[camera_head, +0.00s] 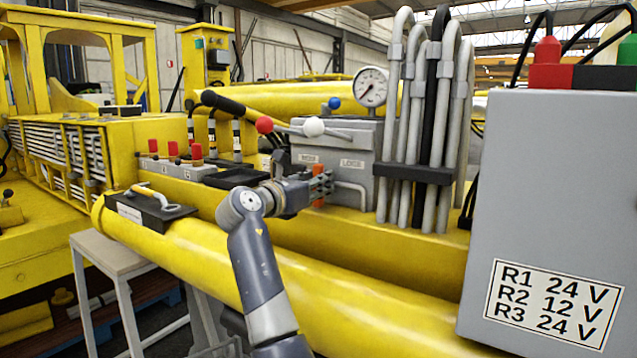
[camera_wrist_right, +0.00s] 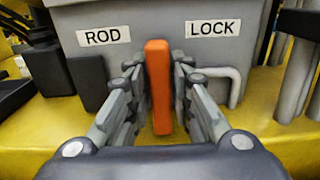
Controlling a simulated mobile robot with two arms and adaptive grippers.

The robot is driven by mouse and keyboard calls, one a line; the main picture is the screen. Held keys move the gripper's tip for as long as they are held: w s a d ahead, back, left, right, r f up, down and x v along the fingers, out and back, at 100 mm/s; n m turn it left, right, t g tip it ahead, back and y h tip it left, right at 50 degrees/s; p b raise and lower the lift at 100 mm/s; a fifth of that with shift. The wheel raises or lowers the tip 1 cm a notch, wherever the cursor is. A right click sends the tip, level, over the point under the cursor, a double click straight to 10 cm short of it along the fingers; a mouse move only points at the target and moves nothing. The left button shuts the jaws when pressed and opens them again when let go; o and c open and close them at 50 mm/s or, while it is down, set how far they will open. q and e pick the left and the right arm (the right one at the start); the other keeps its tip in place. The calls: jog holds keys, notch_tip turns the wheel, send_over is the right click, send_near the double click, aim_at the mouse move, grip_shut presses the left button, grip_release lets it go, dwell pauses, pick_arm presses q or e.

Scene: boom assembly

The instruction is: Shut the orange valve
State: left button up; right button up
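The orange valve (camera_wrist_right: 158,90) is an upright orange bar handle on the front of the grey box, between the ROD and LOCK labels in the right wrist view. In the head view the orange valve (camera_head: 318,199) shows only in part, behind my fingers. My right gripper (camera_head: 321,186) reaches it from the front left. In the wrist view the right gripper's fingertips (camera_wrist_right: 160,75) are close in on both sides of the handle and look shut on it. Any thin gap at the pads is hard to make out. My left gripper is not in view.
The grey box (camera_head: 336,140) carries a red-knobbed and a white-knobbed lever on top. A grey bent bar (camera_wrist_right: 227,82) sits right of the valve. Hoses (camera_head: 420,130) rise farther right, and a labelled grey cabinet (camera_head: 550,200) stands at the right. A yellow boom (camera_head: 340,300) lies in front.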

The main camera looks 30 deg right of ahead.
grip_shut()
jog(key=shift+m, duration=0.3)
jog(key=m+p, duration=0.1)
jog(key=m, duration=0.1)
jog(key=shift+s+m+p, duration=0.15)
jog(key=shift+m+p, duration=0.15)
jog(key=shift+m, duration=1)
jog(key=m, duration=0.2)
jog(key=shift+s+d+f+m, duration=0.1)
jog(key=shift+m, duration=0.3)
jog(key=m, duration=0.4)
jog(key=shift+s+f+b, duration=0.15)
jog(key=shift+f+b, duration=0.1)
jog(key=shift+b, duration=0.15)
jog(key=m, duration=0.2)
jog(key=m+b, duration=0.1)
jog(key=m, duration=0.1)
jog(key=m+b, duration=0.1)
jog(key=shift+f+m, duration=0.25)
jog(key=shift+m, duration=0.15)
